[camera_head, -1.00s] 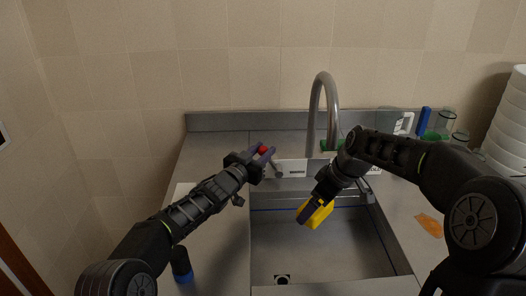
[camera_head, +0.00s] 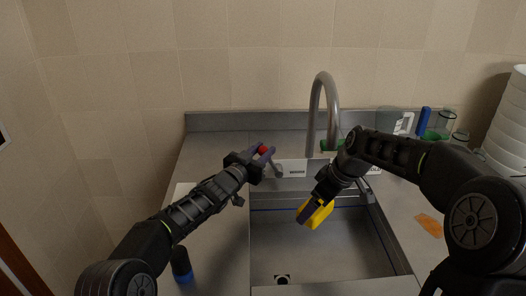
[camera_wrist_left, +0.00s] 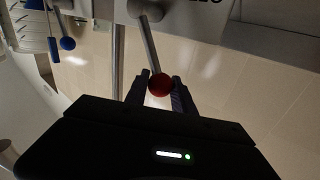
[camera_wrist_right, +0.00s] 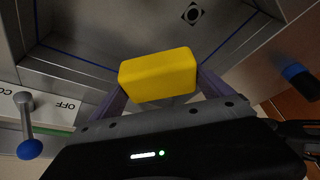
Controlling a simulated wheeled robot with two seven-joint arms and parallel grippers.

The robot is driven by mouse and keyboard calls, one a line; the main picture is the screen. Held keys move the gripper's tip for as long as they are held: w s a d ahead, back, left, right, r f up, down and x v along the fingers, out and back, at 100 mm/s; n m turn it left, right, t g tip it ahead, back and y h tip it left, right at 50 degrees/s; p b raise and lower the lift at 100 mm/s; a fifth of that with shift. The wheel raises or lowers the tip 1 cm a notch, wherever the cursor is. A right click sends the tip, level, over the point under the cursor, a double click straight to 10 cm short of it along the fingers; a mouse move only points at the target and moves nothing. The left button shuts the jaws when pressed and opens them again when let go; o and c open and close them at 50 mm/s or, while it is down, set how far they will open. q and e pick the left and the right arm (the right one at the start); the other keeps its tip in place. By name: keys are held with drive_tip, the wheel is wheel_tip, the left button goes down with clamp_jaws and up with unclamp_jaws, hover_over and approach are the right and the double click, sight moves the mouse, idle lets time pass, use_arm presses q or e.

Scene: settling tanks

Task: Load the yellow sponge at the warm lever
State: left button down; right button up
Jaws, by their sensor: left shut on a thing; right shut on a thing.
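The yellow sponge (camera_head: 318,214) is held over the sink by my right gripper (camera_head: 312,208), which is shut on it. In the right wrist view the sponge (camera_wrist_right: 158,75) sits between the two fingers. My left gripper (camera_head: 264,154) is at the lever on the left of the tap. It is shut on that lever's red ball knob (camera_head: 263,150). In the left wrist view the red knob (camera_wrist_left: 160,85) lies between the fingers at the end of a grey rod. The blue-knobbed lever (camera_wrist_right: 30,148) shows in the right wrist view, beside a label reading OFF.
The grey tap (camera_head: 322,100) arches over the steel sink (camera_head: 320,255), whose floor has a drain (camera_head: 282,279). An orange piece (camera_head: 430,226), glasses (camera_head: 443,122) and stacked white bowls (camera_head: 508,125) are at right.

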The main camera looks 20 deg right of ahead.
use_arm(q)
drive_tip(key=shift+s+d+r+m+y, duration=0.15)
drive_tip(key=shift+d+r+m+y, duration=0.15)
drive_tip(key=shift+d+m, duration=0.15)
drive_tip(key=shift+s+d+r+m+y, duration=0.15)
drive_tip(key=shift+d+m+y, duration=0.15)
drive_tip(key=shift+d+m, duration=0.15)
drive_tip(key=c, duration=1.1)
unclamp_jaws()
drive_tip(key=shift+o, duration=0.2)
drive_tip(key=shift+a, duration=0.15)
drive_tip(key=v, duration=1.1)
drive_tip(key=shift+s+a, duration=0.2)
drive_tip(key=shift+a, duration=0.15)
drive_tip(key=shift+r, duration=0.2)
